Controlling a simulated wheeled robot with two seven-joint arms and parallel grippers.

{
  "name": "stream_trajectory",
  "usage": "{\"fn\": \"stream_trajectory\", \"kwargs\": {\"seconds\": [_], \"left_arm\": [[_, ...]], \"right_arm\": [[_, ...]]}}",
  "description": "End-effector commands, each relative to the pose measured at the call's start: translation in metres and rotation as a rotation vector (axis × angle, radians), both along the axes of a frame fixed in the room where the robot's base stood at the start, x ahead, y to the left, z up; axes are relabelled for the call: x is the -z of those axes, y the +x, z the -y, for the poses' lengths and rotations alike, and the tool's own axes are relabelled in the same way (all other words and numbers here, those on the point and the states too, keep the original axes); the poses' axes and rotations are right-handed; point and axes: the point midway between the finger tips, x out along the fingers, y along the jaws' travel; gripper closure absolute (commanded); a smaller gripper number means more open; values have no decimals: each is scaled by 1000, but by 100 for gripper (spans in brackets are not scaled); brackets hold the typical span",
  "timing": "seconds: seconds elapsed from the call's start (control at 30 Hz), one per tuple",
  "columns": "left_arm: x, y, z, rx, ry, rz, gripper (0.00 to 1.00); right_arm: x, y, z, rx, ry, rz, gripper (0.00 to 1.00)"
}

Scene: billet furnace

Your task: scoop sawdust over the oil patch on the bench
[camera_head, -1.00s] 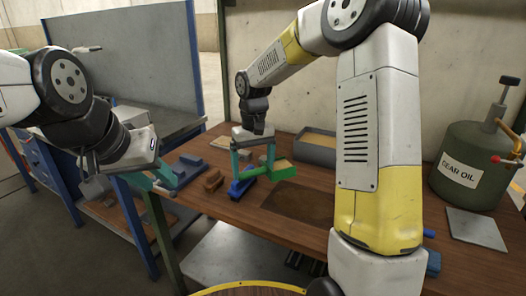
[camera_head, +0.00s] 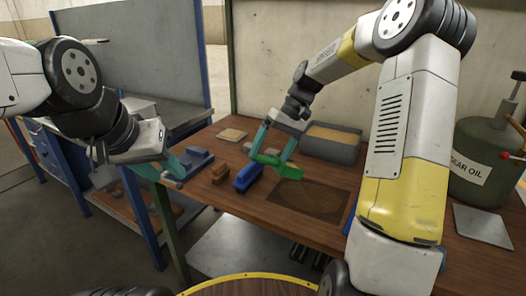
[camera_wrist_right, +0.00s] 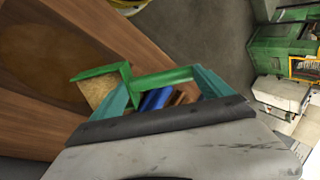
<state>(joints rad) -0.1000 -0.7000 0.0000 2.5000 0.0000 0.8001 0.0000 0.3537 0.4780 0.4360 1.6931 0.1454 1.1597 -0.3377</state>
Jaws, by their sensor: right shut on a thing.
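My right gripper (camera_head: 276,147) is shut on a green scoop (camera_head: 286,171) and holds it above the bench, by the far left edge of the oil patch. In the right wrist view the scoop (camera_wrist_right: 102,71) has tan sawdust (camera_wrist_right: 96,91) in it; the head view does not show its contents clearly. The dark oil patch (camera_head: 312,200) lies flat on the wooden bench and looks uncovered. A grey bin (camera_head: 335,149) of sawdust (camera_head: 333,137) stands behind the scoop. My left gripper (camera_head: 163,171) is empty, fingers apart, off the bench's left end.
A blue object (camera_head: 247,178), a brown block (camera_head: 220,174) and a blue-grey fixture (camera_head: 196,161) sit left of the patch. A tan square (camera_head: 232,135) lies farther back. A gear oil can (camera_head: 483,165) and a grey plate (camera_head: 482,226) are at the right.

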Motion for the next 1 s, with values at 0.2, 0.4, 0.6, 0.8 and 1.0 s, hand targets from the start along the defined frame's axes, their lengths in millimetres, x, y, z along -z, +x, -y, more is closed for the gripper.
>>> {"fn": "stream_trajectory", "kwargs": {"seconds": [0.2,0.4,0.6,0.8,1.0], "left_arm": [[0,0,0,0,0,0,64],[0,0,0,0,0,0,64],[0,0,0,0,0,0,64],[0,0,0,0,0,0,64],[0,0,0,0,0,0,64]], "right_arm": [[-7,3,9,2,70,-24,63],[-12,5,14,3,118,-38,63],[-14,5,17,3,144,-48,63],[-17,8,24,4,196,-66,63],[-22,10,31,3,257,-88,63]]}}
